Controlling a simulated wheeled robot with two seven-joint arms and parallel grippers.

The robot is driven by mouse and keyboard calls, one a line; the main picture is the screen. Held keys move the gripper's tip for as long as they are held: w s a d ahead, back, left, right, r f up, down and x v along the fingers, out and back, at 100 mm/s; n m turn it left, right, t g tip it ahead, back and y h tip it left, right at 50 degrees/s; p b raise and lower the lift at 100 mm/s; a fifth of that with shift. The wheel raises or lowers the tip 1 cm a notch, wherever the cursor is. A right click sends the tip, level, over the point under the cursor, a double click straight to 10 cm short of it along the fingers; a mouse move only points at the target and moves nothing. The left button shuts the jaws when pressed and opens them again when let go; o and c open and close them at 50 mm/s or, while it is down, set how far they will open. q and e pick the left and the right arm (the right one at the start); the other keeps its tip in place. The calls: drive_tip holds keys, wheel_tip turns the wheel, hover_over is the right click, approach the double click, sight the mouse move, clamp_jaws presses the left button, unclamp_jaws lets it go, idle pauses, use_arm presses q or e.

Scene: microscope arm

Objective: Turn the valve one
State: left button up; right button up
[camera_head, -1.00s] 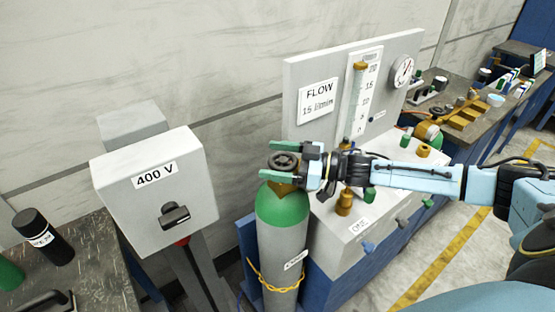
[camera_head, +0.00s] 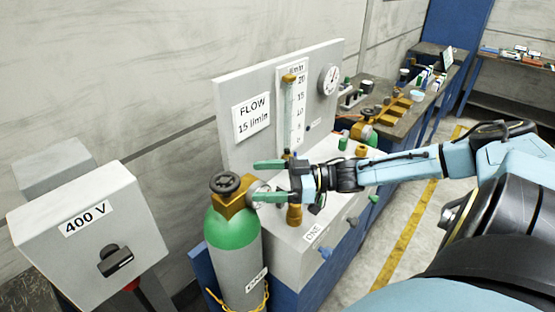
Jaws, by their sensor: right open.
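The gas cylinder (camera_head: 235,255) is grey with a green shoulder and stands upright, with a yellow chain around it. On top sits a brass valve body (camera_head: 237,203) with a dark round handwheel (camera_head: 225,183). My right gripper (camera_head: 262,181) has green fingers, spread apart, just right of the handwheel. Its lower finger overlaps the brass body's right end in the picture; I cannot tell whether they touch. Nothing shows between the fingers. My left gripper is not in view.
A panel (camera_head: 232,85) with a FLOW 15 l/min sign, flow tube and dial gauge (camera_head: 329,79) stands behind my right gripper. A grey 400 V switch box (camera_head: 88,238) stands at left. A cluttered bench (camera_head: 402,112) runs back at right, beside open floor with a yellow line.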

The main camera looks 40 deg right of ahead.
sight(212, 179)
drive_tip(key=shift+v, duration=1.4)
drive_tip(key=a+m+t+h+b, duration=0.1)
drive_tip(key=a+m+t, duration=0.1)
drive_tip(key=a+f+m+t+h+b, duration=0.1)
drive_tip(key=a+t, duration=0.1)
drive_tip(key=shift+w+h+b, duration=0.3)
drive_tip(key=shift+b, duration=0.05)
drive_tip(key=m+h, duration=0.1)
drive_tip(key=h, duration=0.1)
drive_tip(key=a+r+m+h, duration=0.1)
drive_tip(key=h, duration=0.1)
drive_tip(key=shift+s+a+t, duration=0.15)
drive_tip(key=shift+a+t, duration=0.1)
drive_tip(key=shift+t, duration=0.05)
drive_tip(key=p+x, duration=0.3)
drive_tip(key=x, duration=0.5)
drive_tip(key=shift+f, duration=0.15)
drive_tip(key=shift+w+a+p, duration=0.3)
drive_tip(key=shift+w+a, duration=0.05)
drive_tip(key=shift+w, duration=0.15)
